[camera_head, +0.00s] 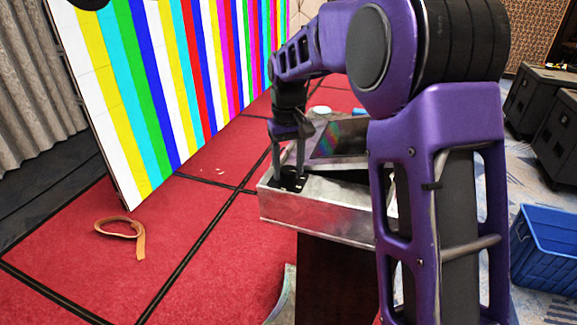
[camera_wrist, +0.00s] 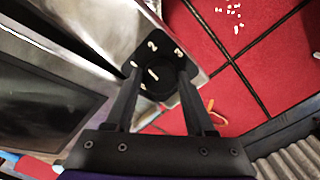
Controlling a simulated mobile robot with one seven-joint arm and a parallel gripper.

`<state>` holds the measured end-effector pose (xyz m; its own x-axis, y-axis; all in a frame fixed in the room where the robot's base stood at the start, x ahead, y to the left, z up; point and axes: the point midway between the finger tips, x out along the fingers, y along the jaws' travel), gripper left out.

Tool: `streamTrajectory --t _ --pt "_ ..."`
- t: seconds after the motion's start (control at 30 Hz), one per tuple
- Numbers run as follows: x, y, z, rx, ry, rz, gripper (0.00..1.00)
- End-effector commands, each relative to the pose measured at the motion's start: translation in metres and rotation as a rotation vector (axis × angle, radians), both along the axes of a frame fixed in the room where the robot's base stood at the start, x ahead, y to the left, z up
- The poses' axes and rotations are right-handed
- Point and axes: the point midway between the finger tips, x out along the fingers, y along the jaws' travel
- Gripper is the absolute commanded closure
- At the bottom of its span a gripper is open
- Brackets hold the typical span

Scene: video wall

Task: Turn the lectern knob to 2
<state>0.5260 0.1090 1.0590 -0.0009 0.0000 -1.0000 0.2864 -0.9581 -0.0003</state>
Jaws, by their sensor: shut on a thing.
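The lectern (camera_head: 330,218) is a metal-topped box with a sloped dark screen (camera_head: 340,138). Its black knob (camera_head: 290,184) sits at the near left corner of the top. In the wrist view the knob (camera_wrist: 160,84) is on a black dial plate (camera_wrist: 165,42) with white marks. A 2 stands at the plate's top and a 3 to its right; a further mark at left is too small to read surely.
A striped video wall (camera_head: 180,80) stands behind at left. A brown strap (camera_head: 122,232) lies on the red carpet, with small white bits (camera_head: 212,170) farther off. A blue crate (camera_head: 548,250) and black cases (camera_head: 545,105) are at right. The carpet left of the lectern is mostly clear.

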Motion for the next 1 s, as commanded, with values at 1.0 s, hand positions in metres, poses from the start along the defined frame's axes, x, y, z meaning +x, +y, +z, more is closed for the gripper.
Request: streamTrajectory --t 1.0 --pt "0.001 0.0 0.101 0.001 -0.006 0.001 0.16"
